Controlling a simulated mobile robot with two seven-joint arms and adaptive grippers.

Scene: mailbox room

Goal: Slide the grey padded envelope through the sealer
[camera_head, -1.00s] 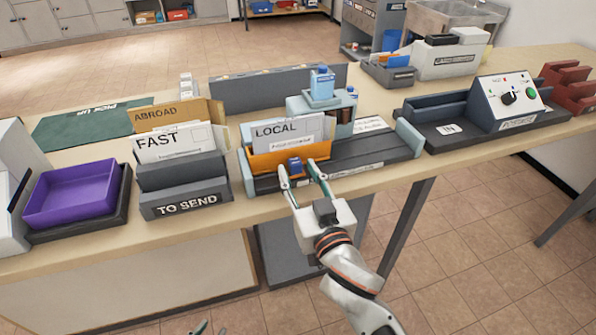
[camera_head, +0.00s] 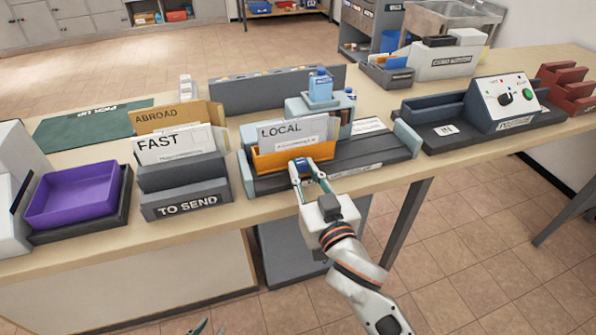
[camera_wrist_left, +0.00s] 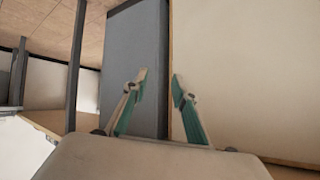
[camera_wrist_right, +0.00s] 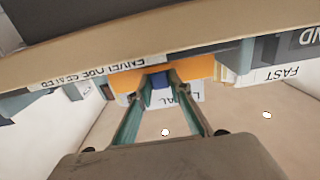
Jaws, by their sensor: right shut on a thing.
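The grey envelope marked LOCAL (camera_head: 281,131) stands upright in an orange carrier (camera_head: 268,161). The carrier sits near the left end of the dark track (camera_head: 372,150) of the sealer. My right gripper (camera_head: 306,167) is shut on the carrier's blue handle (camera_head: 299,163), at its front. The handle also shows between the fingers in the right wrist view (camera_wrist_right: 160,97). The sealer's blue-grey head (camera_head: 345,112) is partly hidden behind the envelope. My left gripper (camera_wrist_left: 158,85) is open and empty, low in front of the counter; only its tips show at the bottom of the head view.
A TO SEND rack (camera_head: 181,181) with the FAST (camera_head: 172,145) and ABROAD envelopes stands left of the sealer. A purple tray (camera_head: 75,194) is further left. A blue bottle (camera_head: 320,85) stands on the sealer head. The track right of the carrier is clear.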

